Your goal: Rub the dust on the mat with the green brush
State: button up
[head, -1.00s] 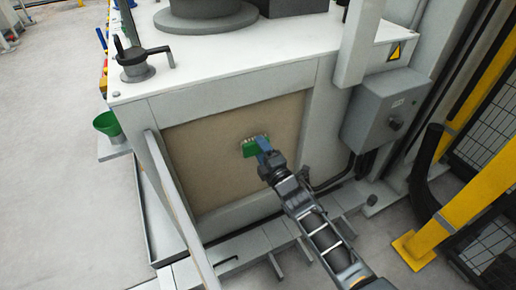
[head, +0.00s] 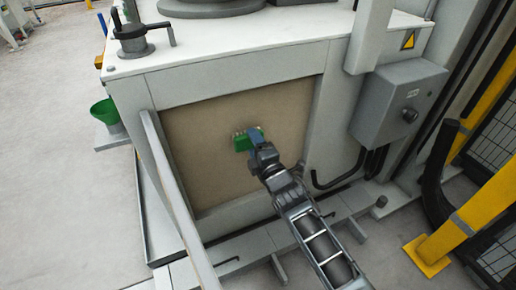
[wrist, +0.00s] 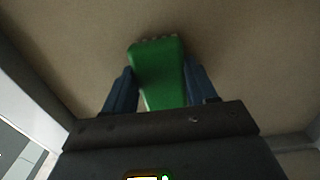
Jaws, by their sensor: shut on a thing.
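The green brush (head: 243,141) is in my gripper (head: 262,155), in front of the tan panel (head: 200,175) set in the side of the white machine. In the wrist view the brush (wrist: 160,72) sits between the two blue fingers of my gripper (wrist: 162,90), which are shut on it. The pale bristle tips point at the tan surface; whether they touch it I cannot tell. This upright tan surface may be the mat; no separate mat shows. I cannot make out dust on it.
A grey control box (head: 398,105) is on the right, with black cables below. A yellow post (head: 470,220) stands further right. A slanted pale bar (head: 178,200) runs left of the panel. A green funnel (head: 106,113) is at the left; open floor (head: 60,190) lies beyond.

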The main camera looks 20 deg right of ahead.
jog(key=shift+w+a+r, duration=0.1)
jog(key=shift+a+r, duration=0.1)
jog(key=shift+a, duration=0.05)
jog(key=shift+s+d+f+p, duration=0.1)
jog(key=shift+s+p, duration=0.7)
jog(key=shift+s, duration=0.75)
jog(key=shift+s+d+f+p, duration=0.1)
jog(key=shift+s+p, duration=0.7)
jog(key=shift+s, duration=0.75)
jog(key=shift+s+p, duration=0.45)
jog(key=shift+s, duration=1.05)
